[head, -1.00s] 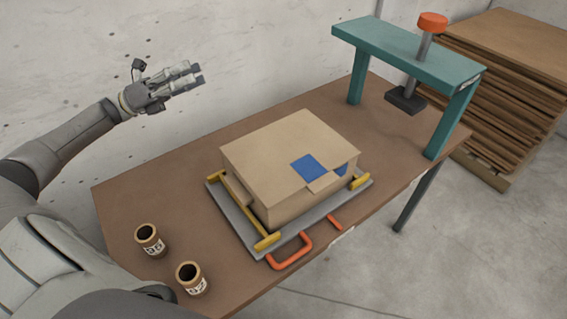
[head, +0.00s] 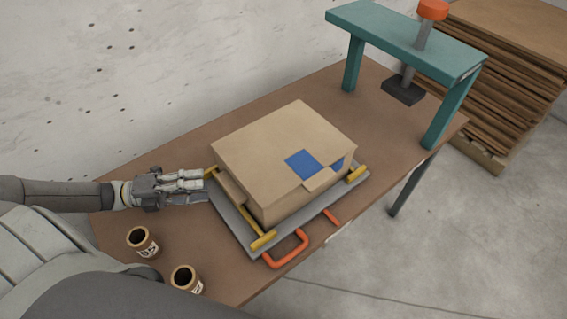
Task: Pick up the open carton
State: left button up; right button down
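The carton (head: 267,147) is a tan cardboard box with a blue patch on its top and a flap sticking out at its left side. It sits on a grey tray (head: 236,222) with yellow corner pieces and an orange handle (head: 290,253). My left gripper (head: 204,186) is at the left end of the tray, level with the carton's left side and pointing at it. It looks empty; its fingers lie close together in the picture, and the gap between them is hard to judge. My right gripper is not in view.
The brown table (head: 185,238) carries two small brown cups (head: 143,242) (head: 186,280) at the near left. A teal press frame (head: 405,42) with an orange knob stands at the far right end. A stack of brown sheets (head: 510,75) is behind it. A wall runs along the back.

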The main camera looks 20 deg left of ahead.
pick_arm(q)
jog(key=x, duration=0.2)
jog(key=r+p+x, duration=0.1)
jog(key=x, duration=0.1)
jog(key=shift+d, duration=0.4)
jog(key=shift+w+d+f, duration=0.15)
jog(key=shift+w+d, duration=0.05)
jog(key=shift+d, duration=0.05)
grip_shut()
